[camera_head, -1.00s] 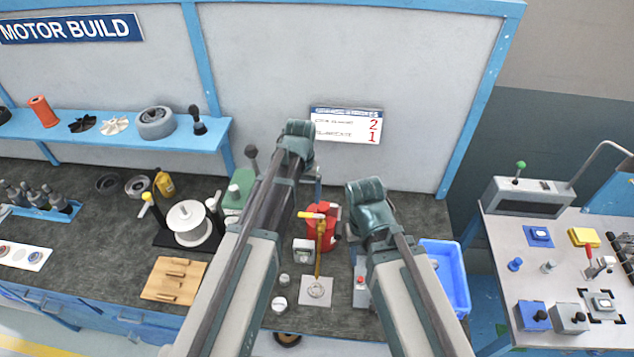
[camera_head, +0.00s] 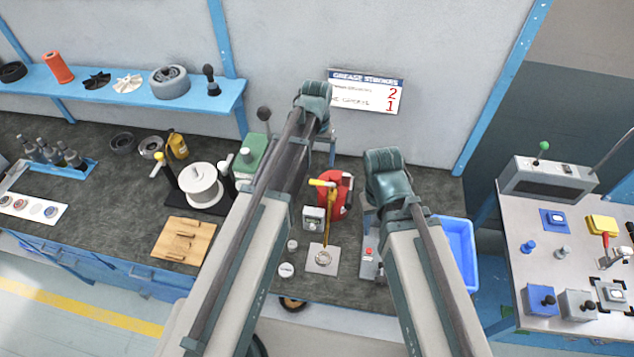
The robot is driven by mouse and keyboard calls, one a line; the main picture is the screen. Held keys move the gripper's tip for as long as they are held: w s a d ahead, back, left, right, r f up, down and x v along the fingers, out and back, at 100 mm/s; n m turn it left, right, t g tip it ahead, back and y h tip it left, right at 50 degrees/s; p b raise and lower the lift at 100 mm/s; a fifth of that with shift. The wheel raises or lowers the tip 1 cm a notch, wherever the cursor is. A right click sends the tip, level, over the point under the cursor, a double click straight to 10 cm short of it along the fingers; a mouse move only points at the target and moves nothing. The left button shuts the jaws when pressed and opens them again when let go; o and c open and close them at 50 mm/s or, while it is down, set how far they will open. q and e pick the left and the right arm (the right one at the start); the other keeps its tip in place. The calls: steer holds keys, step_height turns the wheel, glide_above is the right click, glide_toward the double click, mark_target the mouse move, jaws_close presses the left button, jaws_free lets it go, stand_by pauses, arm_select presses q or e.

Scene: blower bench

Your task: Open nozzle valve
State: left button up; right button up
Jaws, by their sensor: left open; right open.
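A yellow lever handle (camera_head: 322,183) sits at the top of a thin brass-coloured stem that rises from a round fitting on a pale square plate (camera_head: 323,260), in the middle of the bench. I cannot tell whether this is the nozzle valve. A red container (camera_head: 333,200) stands just behind the stem. My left arm reaches up left of the lever and my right arm reaches up right of it. Neither gripper shows; both seem hidden behind my own arm links.
A small gauge box (camera_head: 313,217) is beside the stem. A blue bin (camera_head: 462,255) is right of my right arm. A grease strokes sign (camera_head: 366,93) is on the wall.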

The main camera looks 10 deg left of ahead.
mark_target(317, 182)
arm_select(q)
step_height(317, 182, down, 10)
steer(key=b, duration=0.8)
steer(key=shift+r+b, duration=0.2)
steer(key=shift+b, duration=0.1)
jaws_close()
